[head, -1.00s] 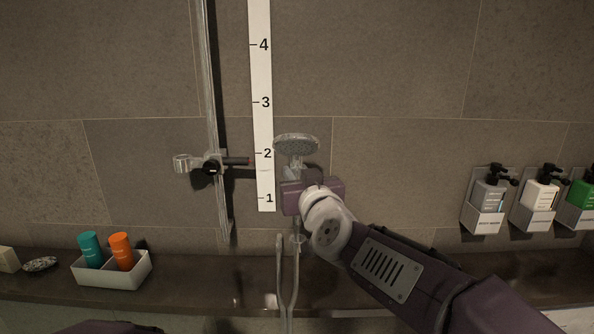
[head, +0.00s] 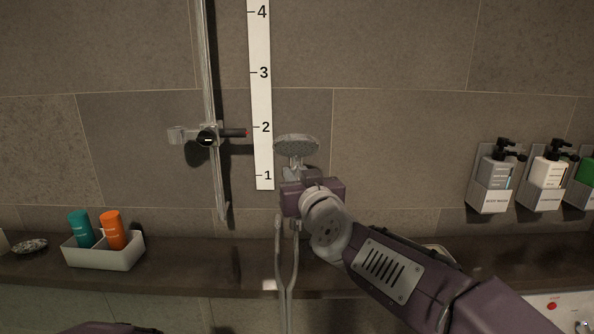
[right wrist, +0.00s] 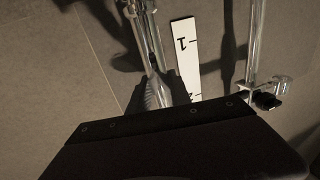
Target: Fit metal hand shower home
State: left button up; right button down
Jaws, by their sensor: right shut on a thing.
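The metal hand shower (head: 296,145) is upright in the head view, its round head above my right gripper (head: 305,185). My right gripper is shut on its handle, which also shows in the right wrist view (right wrist: 153,65). The hose (head: 286,265) hangs in a loop below the gripper. The holder (head: 178,134) is an empty ring on a slider with a dark lever, clamped on the vertical rail (head: 213,80). It is left of the hand shower, slightly higher than its head, and apart from it. In the right wrist view the slider (right wrist: 268,101) is at the right. My left gripper is not visible.
A white numbered scale (head: 262,100) on the wall stands between rail and hand shower. A white caddy (head: 104,252) with teal and orange bottles sits on the dark ledge (head: 200,262) at left. Wall dispensers (head: 493,185) hang at right.

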jog(key=shift+f, duration=0.45)
dwell(0.5)
jog(key=c, duration=1.1)
grip_release()
jog(key=p+v, duration=0.1)
jog(key=v, duration=0.8)
jog(key=shift+p, duration=0.35)
jog(key=shift+s+r, duration=0.1)
jog(key=shift+r, duration=0.05)
